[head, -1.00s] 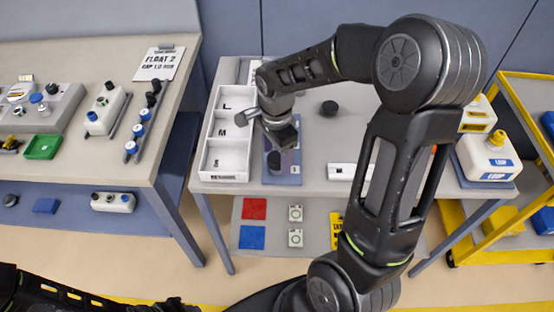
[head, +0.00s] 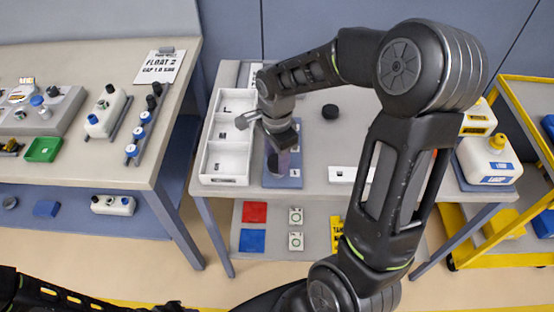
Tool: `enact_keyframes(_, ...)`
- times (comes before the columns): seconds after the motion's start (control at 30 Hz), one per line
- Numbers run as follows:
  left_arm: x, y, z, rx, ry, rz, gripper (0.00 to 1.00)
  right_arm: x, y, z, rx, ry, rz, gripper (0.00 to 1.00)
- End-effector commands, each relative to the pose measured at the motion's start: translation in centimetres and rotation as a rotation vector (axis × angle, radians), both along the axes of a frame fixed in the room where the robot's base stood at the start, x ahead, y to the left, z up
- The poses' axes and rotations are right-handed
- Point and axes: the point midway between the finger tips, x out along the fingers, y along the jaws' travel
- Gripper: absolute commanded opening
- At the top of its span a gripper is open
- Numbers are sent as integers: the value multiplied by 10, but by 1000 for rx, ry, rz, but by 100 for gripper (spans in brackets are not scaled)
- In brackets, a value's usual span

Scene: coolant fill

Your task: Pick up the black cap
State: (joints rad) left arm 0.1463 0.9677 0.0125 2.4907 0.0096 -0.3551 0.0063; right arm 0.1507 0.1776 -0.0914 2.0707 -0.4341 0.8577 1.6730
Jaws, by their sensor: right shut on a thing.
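A small black cap (head: 273,166) stands on the blue-grey mat (head: 292,181) on the middle table. My right gripper (head: 279,153) reaches down over the mat and is shut on this cap; its wrist and fingers hide much of the cap. I cannot tell whether the cap still touches the mat. Another round black cap-like piece (head: 330,111) lies farther back on the table. My left arm comes in at the bottom left, and its gripper end (head: 172,306) is mostly cut off by the lower edge, so its jaws are unclear.
A white tray (head: 224,181) with compartments marked L, M and S stands left of the mat. A white block (head: 343,174) lies to the right. White jugs (head: 489,160) stand at the right end.

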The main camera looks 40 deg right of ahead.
Motion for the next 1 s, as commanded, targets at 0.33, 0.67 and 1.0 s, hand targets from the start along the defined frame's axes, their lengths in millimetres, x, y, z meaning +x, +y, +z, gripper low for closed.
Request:
enact_keyframes(0.33,1,0,-8,-2,-3,-1,36,2,0,47,0,-8,1,3)
enact_keyframes(0.67,2,-1,-13,-4,-6,-1,36,1,0,96,0,-3,0,3)
enact_keyframes(1.0,2,-1,-13,-4,-6,-1,36,0,0,99,0,-1,0,3)
